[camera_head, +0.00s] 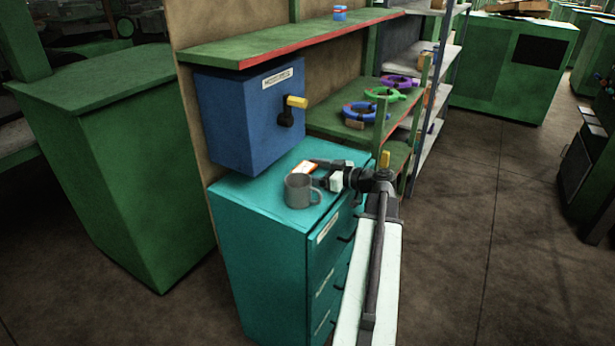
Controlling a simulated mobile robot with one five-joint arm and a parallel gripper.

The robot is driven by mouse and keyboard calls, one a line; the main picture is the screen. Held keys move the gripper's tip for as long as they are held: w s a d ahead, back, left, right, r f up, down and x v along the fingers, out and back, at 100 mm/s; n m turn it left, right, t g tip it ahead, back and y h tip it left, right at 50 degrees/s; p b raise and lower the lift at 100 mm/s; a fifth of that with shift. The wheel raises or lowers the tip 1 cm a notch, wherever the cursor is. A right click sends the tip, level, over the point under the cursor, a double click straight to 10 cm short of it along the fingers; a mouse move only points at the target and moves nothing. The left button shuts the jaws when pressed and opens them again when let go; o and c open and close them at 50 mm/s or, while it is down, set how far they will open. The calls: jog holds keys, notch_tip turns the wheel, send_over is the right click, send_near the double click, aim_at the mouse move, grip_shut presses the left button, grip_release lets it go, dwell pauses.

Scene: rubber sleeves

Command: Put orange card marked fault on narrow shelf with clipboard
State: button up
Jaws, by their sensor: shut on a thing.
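My gripper (322,164) reaches over the cabinet top from the right and is shut on the card's right side. The card's lettering is too small to read. Whether the card still touches the cabinet top cannot be told. A long narrow green shelf (270,48) with a red front edge runs above the cabinet. I cannot make out a clipboard on any shelf.
A blue box (240,125) with a yellow handle (296,102) hangs above the cabinet's back. A lower green shelf (335,122) holds coloured rings. Open floor (460,240) lies to the right.

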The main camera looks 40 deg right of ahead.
jog(key=shift+f, duration=0.15)
jog(key=o, duration=1.3)
jog(key=shift+o, duration=0.2)
